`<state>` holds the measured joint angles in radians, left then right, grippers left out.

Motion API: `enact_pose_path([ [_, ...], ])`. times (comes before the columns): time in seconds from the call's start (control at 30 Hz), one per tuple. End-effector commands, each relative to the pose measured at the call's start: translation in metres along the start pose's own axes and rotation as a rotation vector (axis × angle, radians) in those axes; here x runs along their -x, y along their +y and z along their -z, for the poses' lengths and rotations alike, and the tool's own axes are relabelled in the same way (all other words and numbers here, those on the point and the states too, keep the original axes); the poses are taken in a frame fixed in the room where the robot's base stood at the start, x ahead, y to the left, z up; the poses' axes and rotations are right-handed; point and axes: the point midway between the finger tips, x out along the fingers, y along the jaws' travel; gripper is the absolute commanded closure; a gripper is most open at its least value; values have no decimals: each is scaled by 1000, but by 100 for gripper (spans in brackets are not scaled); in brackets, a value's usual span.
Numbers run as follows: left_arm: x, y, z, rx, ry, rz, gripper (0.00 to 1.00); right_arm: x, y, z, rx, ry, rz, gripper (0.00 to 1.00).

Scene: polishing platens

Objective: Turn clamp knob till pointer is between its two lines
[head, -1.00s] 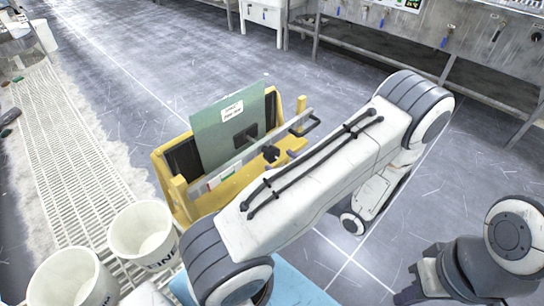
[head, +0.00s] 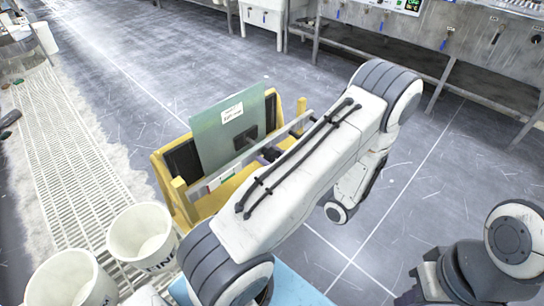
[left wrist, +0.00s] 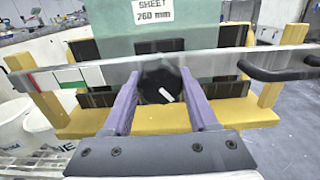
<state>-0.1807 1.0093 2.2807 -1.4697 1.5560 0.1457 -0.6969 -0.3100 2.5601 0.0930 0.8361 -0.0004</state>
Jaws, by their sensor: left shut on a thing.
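In the left wrist view the dark clamp knob (left wrist: 152,76) sits on a grey metal bar (left wrist: 220,64), with a white pointer mark low and right of its middle. My left gripper (left wrist: 160,84) has its two purple fingers on either side of the knob, shut on it. A red, white and green label (left wrist: 68,77) is on the bar's left part. I cannot make out two lines by the pointer. My right gripper does not show.
The bar crosses a yellow stand (head: 178,198) holding a green sheet (head: 222,138) upright. A black handle (left wrist: 285,70) is on the bar's right part. Two white buckets (head: 140,234) (head: 66,280) stand at lower left. Open floor lies to the right.

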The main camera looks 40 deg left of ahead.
Motion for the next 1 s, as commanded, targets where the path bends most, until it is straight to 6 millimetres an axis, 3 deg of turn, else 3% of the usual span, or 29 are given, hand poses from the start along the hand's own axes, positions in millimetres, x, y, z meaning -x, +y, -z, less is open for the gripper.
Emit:
enact_pose_path([
  [0.37, 0, 0, -4, -132, 1, 0, 96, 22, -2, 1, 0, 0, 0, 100],
  [1.0, 0, 2, -4, -707, 1, 1, 96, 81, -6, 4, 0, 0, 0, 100],
])
